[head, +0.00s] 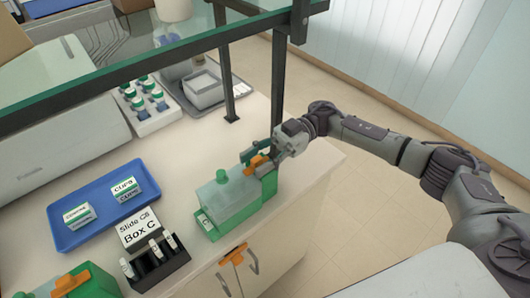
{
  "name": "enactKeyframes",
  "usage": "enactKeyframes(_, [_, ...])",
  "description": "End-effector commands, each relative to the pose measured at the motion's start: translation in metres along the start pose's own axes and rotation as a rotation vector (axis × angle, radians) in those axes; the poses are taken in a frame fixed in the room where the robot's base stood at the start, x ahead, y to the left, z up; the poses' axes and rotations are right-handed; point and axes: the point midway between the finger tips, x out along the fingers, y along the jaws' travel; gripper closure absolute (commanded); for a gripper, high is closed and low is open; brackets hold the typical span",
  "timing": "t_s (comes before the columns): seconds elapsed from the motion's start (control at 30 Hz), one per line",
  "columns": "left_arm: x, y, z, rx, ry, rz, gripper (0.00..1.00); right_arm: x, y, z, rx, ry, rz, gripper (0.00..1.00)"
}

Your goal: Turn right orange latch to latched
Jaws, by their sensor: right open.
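The right orange latch (256,163) sits on the right end of a green box (226,200) with a translucent lid, near the right end of the counter. My right gripper (268,154) is open at this latch, with its fingers close above and beside it. Whether they touch the latch cannot be told. The fingers and the box's end partly hide each other. Another orange latch (70,281) shows on a second green box (95,284) at the bottom left, cut by the frame edge. My left gripper is not in view.
A blue tray (85,234) with two small boxes, a "Slide C8 Box C" card (139,228) and a black slide rack (165,274) stand left of the green box. A glass shelf (130,70) on dark posts overhangs the back. Floor lies free at right.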

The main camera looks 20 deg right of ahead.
Motion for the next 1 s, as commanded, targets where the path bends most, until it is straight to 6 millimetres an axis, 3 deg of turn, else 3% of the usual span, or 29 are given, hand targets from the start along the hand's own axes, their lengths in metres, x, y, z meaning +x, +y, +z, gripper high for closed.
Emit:
enactKeyframes(0.17, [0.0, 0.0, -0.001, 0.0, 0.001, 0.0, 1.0, -0.025, 0.001, 0.0, 0.0, -0.001, 0.005, 0.58])
enactKeyframes(0.5, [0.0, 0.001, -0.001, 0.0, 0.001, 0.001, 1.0, -0.095, 0.001, -0.001, -0.001, 0.0, 0.004, 0.58])
enactKeyframes(0.7, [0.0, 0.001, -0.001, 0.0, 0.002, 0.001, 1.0, -0.114, 0.001, -0.001, -0.002, 0.0, 0.001, 0.58])
enactKeyframes(1.0, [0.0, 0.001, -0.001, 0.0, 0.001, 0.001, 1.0, -0.118, 0.0, 0.0, -0.001, 0.0, 0.0, 0.58])
